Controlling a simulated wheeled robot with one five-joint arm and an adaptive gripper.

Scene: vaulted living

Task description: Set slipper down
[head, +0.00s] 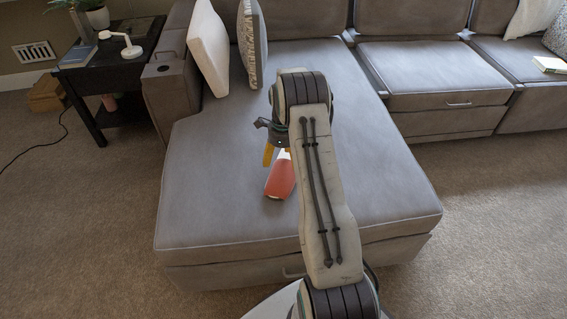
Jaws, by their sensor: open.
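My gripper (272,155) is just above the far end of the slipper, with a yellow finger showing on the left. The gripper is open; its other finger is mostly hidden behind my arm. I cannot tell whether the fingers touch the slipper.
A white pillow (208,48) and a patterned pillow (250,45) stand at the back of the chaise. A dark side table (108,72) with a lamp is at the left. The chaise seat around the slipper is clear.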

